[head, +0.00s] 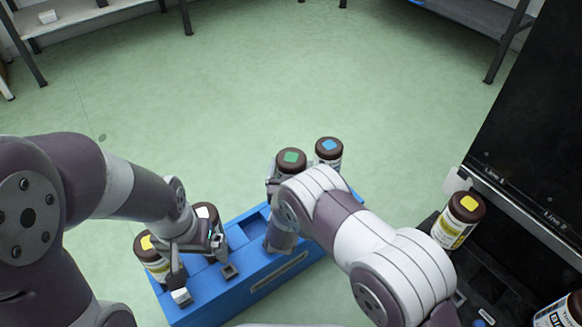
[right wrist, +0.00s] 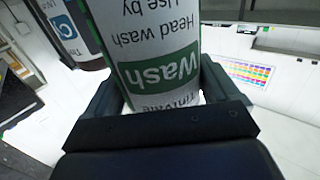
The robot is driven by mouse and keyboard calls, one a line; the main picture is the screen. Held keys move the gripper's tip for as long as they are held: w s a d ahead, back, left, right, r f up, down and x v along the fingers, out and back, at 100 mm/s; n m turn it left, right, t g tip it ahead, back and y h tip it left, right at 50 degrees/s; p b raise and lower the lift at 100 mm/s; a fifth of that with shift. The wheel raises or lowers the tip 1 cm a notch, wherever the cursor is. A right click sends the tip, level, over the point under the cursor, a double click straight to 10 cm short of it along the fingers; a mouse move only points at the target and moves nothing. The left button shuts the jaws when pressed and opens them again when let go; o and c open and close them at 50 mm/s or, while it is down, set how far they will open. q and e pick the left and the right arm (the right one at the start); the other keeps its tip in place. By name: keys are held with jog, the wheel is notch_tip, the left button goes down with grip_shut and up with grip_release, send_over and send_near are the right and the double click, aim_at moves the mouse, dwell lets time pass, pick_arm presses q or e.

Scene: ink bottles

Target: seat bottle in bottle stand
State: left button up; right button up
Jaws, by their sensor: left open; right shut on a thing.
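The blue bottle stand (head: 262,283) lies at the lower middle of the head view. My right gripper (right wrist: 162,97) is shut on the bottle with the green cap patch (head: 291,157). In the right wrist view this bottle (right wrist: 155,45) shows a green "Wash" label, upside down in the picture. My right arm hides its lower part in the head view, so I cannot tell whether it is seated. An empty square slot (head: 254,222) shows left of it. My left gripper (head: 204,282) is open over the stand's left part, close to the yellow-capped bottle (head: 152,262) and white-patched bottle (head: 206,214).
A blue-patched bottle (head: 329,152) stands beside the held one, at the stand's far end. Another yellow-patched bottle (head: 459,219) stands at the dark machine (head: 535,150) on the right. A further bottle (head: 560,312) is cut off at bottom right. Green floor beyond is clear.

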jog(key=shift+f, duration=0.15)
jog(key=shift+f+b, duration=0.6)
jog(key=shift+f, duration=0.3)
jog(key=shift+f+b, duration=0.3)
jog(key=shift+f, duration=0.1)
jog(key=o, duration=1.6)
